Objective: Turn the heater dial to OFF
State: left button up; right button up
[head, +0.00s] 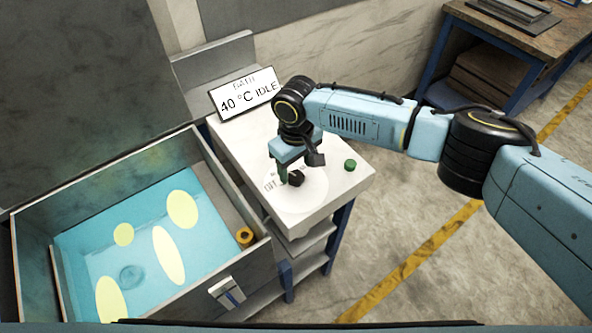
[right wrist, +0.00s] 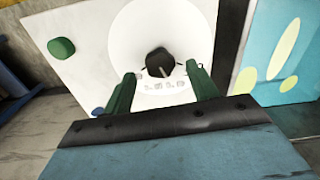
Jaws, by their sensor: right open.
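The heater dial is a black knob (head: 296,178) on a round white plate on top of a white panel. In the right wrist view the dial (right wrist: 159,62) has a pale pointer line, with blurred markings below it. My right gripper (head: 290,170) is just above the dial, its green fingers pointing down. In the right wrist view its two fingers (right wrist: 160,85) are open, on either side of the dial's near edge, with nothing between them that I can see held. I cannot tell whether they touch the dial. An "OFF" type marking beside the dial is partly hidden. My left gripper is not in view.
A display (head: 245,94) behind the panel reads "40 °C IDLE". A green button (head: 350,165) sits right of the dial. A bath of blue liquid (head: 85,250) stands to the left. A workbench (head: 520,40) is at the upper right, with open floor between.

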aim_at(295, 178)
jog(key=shift+f, duration=0.7)
jog(key=shift+w+f, duration=0.1)
jog(key=shift+f, duration=0.6)
jog(key=shift+c, duration=0.5)
jog(key=c, duration=0.9)
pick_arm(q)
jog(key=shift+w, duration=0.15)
pick_arm(e)
jog(key=n, duration=0.3)
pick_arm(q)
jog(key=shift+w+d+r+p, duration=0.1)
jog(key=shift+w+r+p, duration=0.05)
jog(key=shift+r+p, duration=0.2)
pick_arm(e)
jog(key=shift+n, duration=2.4)
